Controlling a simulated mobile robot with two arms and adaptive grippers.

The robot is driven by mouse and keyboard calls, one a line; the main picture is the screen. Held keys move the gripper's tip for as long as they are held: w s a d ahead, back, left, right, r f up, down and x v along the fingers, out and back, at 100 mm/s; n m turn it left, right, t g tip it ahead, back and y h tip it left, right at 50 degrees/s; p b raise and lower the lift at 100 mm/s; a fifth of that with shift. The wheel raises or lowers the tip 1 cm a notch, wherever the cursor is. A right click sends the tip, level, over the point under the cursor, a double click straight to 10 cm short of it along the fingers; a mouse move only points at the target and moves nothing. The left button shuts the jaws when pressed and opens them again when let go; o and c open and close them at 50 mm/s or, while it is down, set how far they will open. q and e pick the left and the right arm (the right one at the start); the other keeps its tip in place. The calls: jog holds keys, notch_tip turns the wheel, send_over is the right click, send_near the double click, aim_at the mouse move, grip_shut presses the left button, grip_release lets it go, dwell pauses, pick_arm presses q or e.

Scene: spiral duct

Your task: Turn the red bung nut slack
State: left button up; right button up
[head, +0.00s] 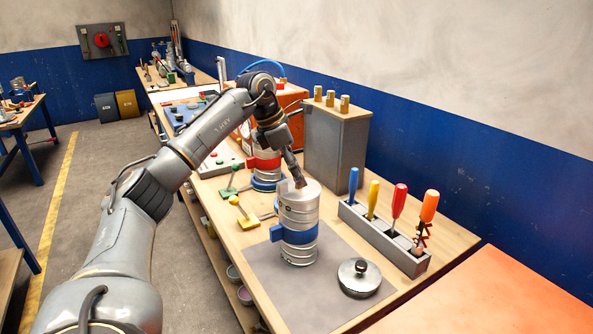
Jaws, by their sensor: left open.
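A silver metal canister (299,210) with a blue band and a blue side clamp stands upright on the grey mat. My left arm reaches over the bench from the left, and my left gripper (298,181) points down at the canister's top. The gripper is open and small in view; I cannot tell whether it touches the top. I cannot make out a red bung nut; the gripper covers part of the top. My right gripper is not in view.
A round lid with a black knob (359,277) lies on the grey mat (290,290). A grey rack (392,236) holds several coloured-handled tools to the right. A grey cabinet (335,143) stands behind. The mat's front part is clear.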

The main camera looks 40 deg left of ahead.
pick_arm(q)
jog(key=shift+f, duration=0.1)
jog(key=c, duration=1.2)
jog(key=shift+o, duration=0.2)
